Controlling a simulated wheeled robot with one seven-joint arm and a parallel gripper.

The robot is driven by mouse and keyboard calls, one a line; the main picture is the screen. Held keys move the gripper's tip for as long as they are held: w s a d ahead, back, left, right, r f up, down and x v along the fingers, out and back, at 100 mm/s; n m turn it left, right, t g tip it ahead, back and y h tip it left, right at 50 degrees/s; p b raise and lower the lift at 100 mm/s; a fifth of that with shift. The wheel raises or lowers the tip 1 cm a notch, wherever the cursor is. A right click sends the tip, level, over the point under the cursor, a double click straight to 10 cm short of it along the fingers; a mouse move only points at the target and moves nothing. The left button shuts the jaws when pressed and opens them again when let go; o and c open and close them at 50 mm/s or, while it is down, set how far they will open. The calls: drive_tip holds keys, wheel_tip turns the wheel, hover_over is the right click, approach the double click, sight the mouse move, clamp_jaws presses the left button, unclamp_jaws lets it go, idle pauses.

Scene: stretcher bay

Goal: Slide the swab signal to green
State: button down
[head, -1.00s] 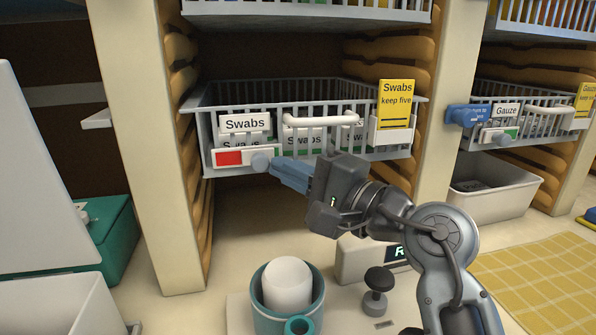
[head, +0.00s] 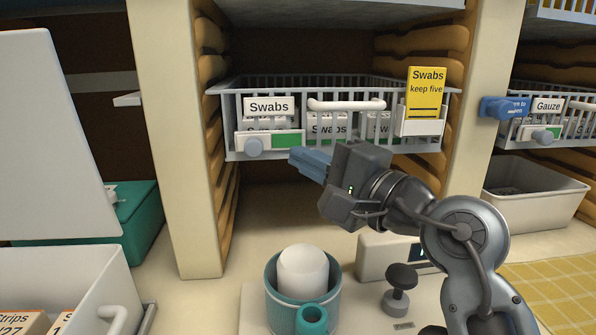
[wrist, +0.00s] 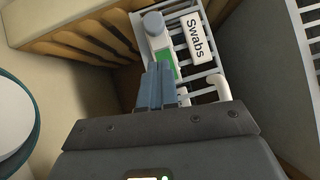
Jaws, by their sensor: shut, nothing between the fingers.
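The swab signal (head: 288,140) is a white strip on the front of the grey Swabs basket (head: 232,112). Its round grey-blue knob (head: 254,147) sits at the left end, and a green field shows to the right of it; no red shows. The wrist view also shows the green field (wrist: 166,62) and the knob (wrist: 154,23). My gripper (head: 293,156) is shut and empty, with its blue fingers just below and right of the green field, apart from the knob. In the wrist view the fingers (wrist: 157,70) point toward the strip and cover part of the basket front.
A white handle (head: 346,104) and a yellow "Swabs keep five" card (head: 426,90) are on the basket front. A teal cup (head: 303,305) with a white item stands below. The Gauze basket (head: 580,128) is at right, beyond a cream post (head: 483,120).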

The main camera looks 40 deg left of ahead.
drive_tip(key=d+f+b, duration=0.1)
drive_tip(key=d, duration=0.9)
drive_tip(key=shift+s, duration=0.25)
drive_tip(key=s+d+f+n+t+h, duration=0.2)
drive_tip(key=s+d+f+n+t, duration=0.3)
drive_tip(key=d+n, duration=0.4)
drive_tip(key=s+d+f+n+t+h, duration=0.1)
drive_tip(key=s+d+f+n+t, duration=0.25)
drive_tip(key=d+n+t, duration=0.55)
drive_tip(key=s+d+f+n+t+h, duration=0.2)
drive_tip(key=s+d+f+n+t, duration=0.25)
drive_tip(key=n, duration=0.85)
drive_tip(key=s+d+f+m+g+h, duration=0.1)
drive_tip(key=s+d+f+m+h, duration=0.3)
drive_tip(key=m, duration=0.5)
drive_tip(key=s+d+f+m+g+h, duration=0.2)
drive_tip(key=s+d+f+m+h, duration=0.2)
drive_tip(key=s+d+m, duration=0.4)
drive_tip(key=s+d+f+m+g+h+p, duration=0.1)
drive_tip(key=s+d+f+m+h, duration=0.3)
drive_tip(key=s+m, duration=0.4)
drive_tip(key=d+m+g+h, duration=0.1)
drive_tip(key=m+h, duration=0.1)
drive_tip(key=m, duration=0.2)
drive_tip(key=shift+d, duration=0.4)
